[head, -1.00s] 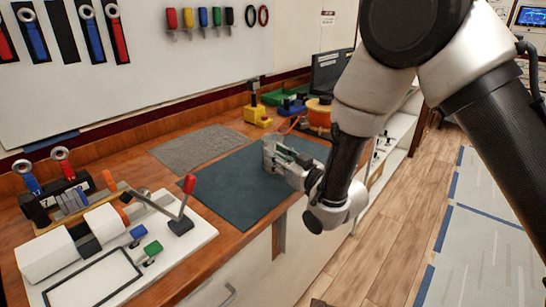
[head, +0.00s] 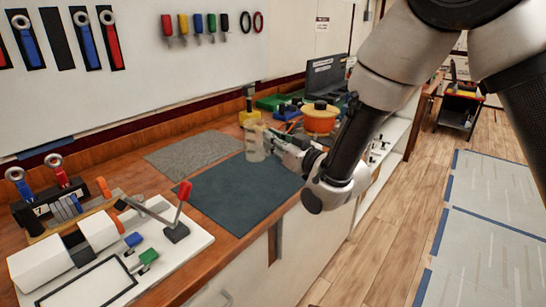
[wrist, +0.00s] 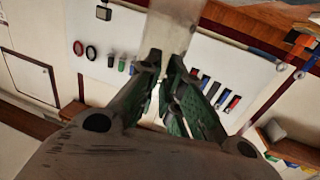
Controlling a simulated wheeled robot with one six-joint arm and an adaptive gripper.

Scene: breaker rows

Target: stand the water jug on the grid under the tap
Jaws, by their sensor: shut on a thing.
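The water jug, a pale see-through vessel (head: 255,143), shows in the head view above the far part of the dark mat. My gripper (head: 276,143) reaches it from the right and is shut on it; the fingers hide part of its right side. In the wrist view my green-padded fingers (wrist: 163,68) close on a pale, blurred part of the jug (wrist: 163,28) at the top. I cannot tell for sure how far the jug is above the mat. I cannot make out a tap or a grid in either view.
The dark mat (head: 235,195) and a grey mat (head: 190,152) lie clear on the wooden bench. A white board with a red-handled lever (head: 182,195) stands at the near left. An orange spool (head: 320,119) and a yellow block (head: 249,117) stand behind the jug. Open floor (head: 400,220) lies right.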

